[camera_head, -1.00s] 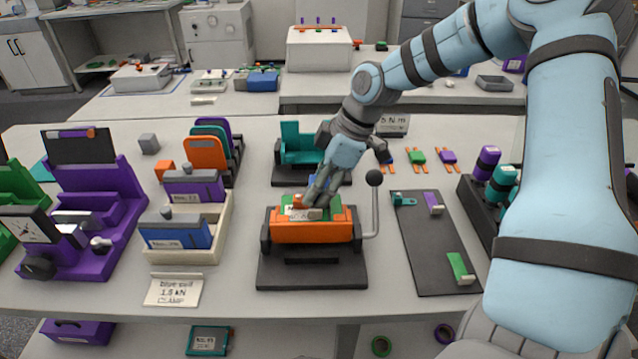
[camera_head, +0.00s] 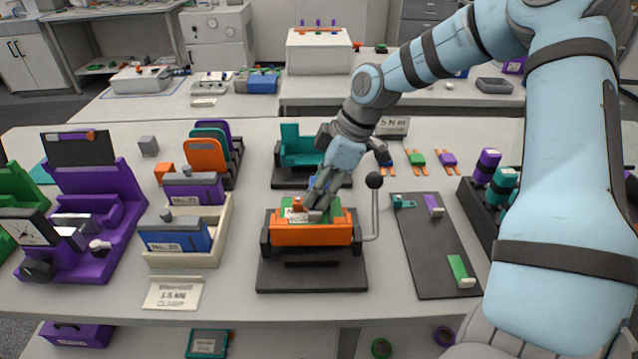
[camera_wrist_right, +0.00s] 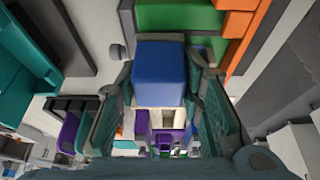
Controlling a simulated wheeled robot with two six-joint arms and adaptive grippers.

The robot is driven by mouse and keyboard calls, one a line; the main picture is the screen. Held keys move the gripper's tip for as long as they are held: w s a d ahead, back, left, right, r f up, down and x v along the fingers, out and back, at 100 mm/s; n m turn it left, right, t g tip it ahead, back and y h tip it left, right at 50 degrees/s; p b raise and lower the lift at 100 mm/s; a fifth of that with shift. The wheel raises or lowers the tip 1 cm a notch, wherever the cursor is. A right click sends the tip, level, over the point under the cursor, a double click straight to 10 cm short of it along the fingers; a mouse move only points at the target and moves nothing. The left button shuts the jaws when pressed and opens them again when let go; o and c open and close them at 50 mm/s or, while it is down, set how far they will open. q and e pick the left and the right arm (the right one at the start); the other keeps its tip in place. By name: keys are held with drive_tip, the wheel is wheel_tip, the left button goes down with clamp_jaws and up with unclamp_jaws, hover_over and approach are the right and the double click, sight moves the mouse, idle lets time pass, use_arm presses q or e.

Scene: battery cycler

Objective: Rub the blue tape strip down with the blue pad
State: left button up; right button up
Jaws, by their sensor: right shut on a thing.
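My right gripper (camera_head: 318,208) reaches down onto the green piece (camera_head: 291,215) held in the orange clamp (camera_head: 311,233) at the middle of the bench. In the right wrist view the blue pad (camera_wrist_right: 160,72) is a blue block between the two fingers, which are shut on it. The green piece (camera_wrist_right: 178,16) and the orange clamp part (camera_wrist_right: 232,27) lie just beyond it there. The blue tape strip cannot be made out; the fingers cover part of the green piece, and the pad's contact is hidden. My left gripper is in neither view.
A lever with a dark ball knob (camera_head: 374,180) stands close right of the clamp. A dark mat (camera_head: 430,240) with small parts lies further right. A cream tray (camera_head: 220,225) with purple and blue blocks is at the left. A teal fixture (camera_head: 293,138) stands behind.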

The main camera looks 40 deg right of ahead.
drive_tip(key=shift+r, duration=0.15)
wheel_tip(320, 180, up, 6)
drive_tip(key=p, duration=0.4)
idle(0.7)
